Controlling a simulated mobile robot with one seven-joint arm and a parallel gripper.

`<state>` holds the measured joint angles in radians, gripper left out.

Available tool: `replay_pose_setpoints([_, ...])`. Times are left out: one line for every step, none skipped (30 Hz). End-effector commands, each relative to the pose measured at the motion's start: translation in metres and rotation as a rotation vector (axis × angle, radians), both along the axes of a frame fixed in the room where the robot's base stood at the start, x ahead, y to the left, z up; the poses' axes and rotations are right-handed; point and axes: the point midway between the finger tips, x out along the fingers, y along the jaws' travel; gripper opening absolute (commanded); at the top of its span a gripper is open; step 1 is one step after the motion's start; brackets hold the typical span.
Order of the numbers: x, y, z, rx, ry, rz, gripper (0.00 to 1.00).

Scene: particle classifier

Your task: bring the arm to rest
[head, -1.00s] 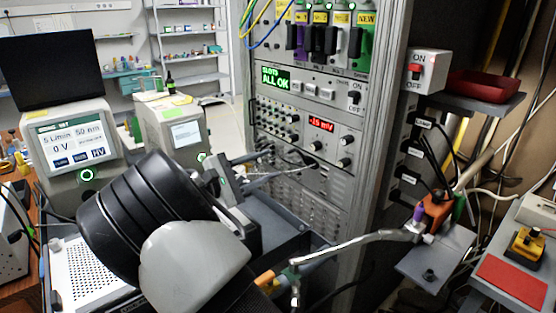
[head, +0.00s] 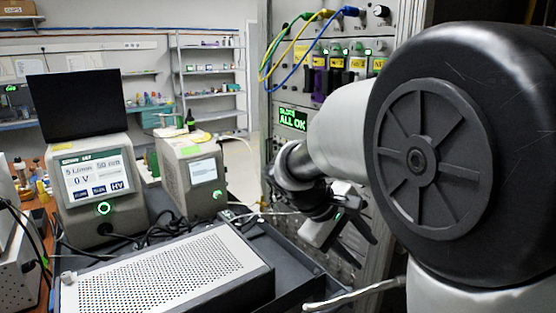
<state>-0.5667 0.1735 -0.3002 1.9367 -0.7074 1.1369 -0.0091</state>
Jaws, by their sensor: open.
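My arm fills the right of the head view, with a big black joint and pale grey links. It is bent, and its wrist reaches left and down in front of the instrument rack. My gripper (head: 340,236) is open, its fingers pointing down and to the right. It hangs before the lower rack panels, above the right side of the dark bench tray (head: 292,254). I see nothing between its fingers. The arm hides most of the rack's lower panels and everything at the far right.
A perforated white box (head: 175,268) lies on the tray at front centre. Two grey instruments (head: 95,185) and (head: 190,175) stand behind it, one with a black screen (head: 78,103) on top. The rack (head: 300,85) carries yellow and blue cables (head: 298,45). Shelves (head: 210,90) stand farther back.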

Motion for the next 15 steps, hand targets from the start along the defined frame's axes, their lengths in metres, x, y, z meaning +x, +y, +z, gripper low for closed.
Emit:
replay_pose_setpoints([-0.024, -0.008, 0.006, 0.104, -0.030, -0.053, 0.40])
replay_pose_setpoints([-0.036, -0.009, 0.008, 0.160, -0.046, -0.080, 0.40])
replay_pose_setpoints([-0.053, -0.009, 0.011, 0.235, -0.071, -0.114, 0.40])
replay_pose_setpoints([-0.065, -0.009, 0.013, 0.288, -0.091, -0.140, 0.40])
replay_pose_setpoints([-0.077, -0.008, 0.015, 0.339, -0.113, -0.163, 0.40])
replay_pose_setpoints([-0.092, -0.006, 0.018, 0.403, -0.142, -0.194, 0.40])
replay_pose_setpoints([-0.102, -0.004, 0.021, 0.447, -0.165, -0.215, 0.40])
replay_pose_setpoints([-0.112, -0.002, 0.022, 0.486, -0.188, -0.233, 0.40])
replay_pose_setpoints([-0.123, 0.002, 0.024, 0.533, -0.215, -0.257, 0.40])
replay_pose_setpoints([-0.130, 0.004, 0.026, 0.565, -0.236, -0.273, 0.40])
replay_pose_setpoints([-0.137, 0.006, 0.027, 0.593, -0.256, -0.287, 0.40])
replay_pose_setpoints([-0.146, 0.009, 0.028, 0.626, -0.280, -0.304, 0.40])
replay_pose_setpoints([-0.151, 0.011, 0.029, 0.649, -0.299, -0.315, 0.40])
replay_pose_setpoints([-0.156, 0.013, 0.030, 0.671, -0.316, -0.327, 0.40])
replay_pose_setpoints([-0.163, 0.016, 0.031, 0.697, -0.338, -0.340, 0.40])
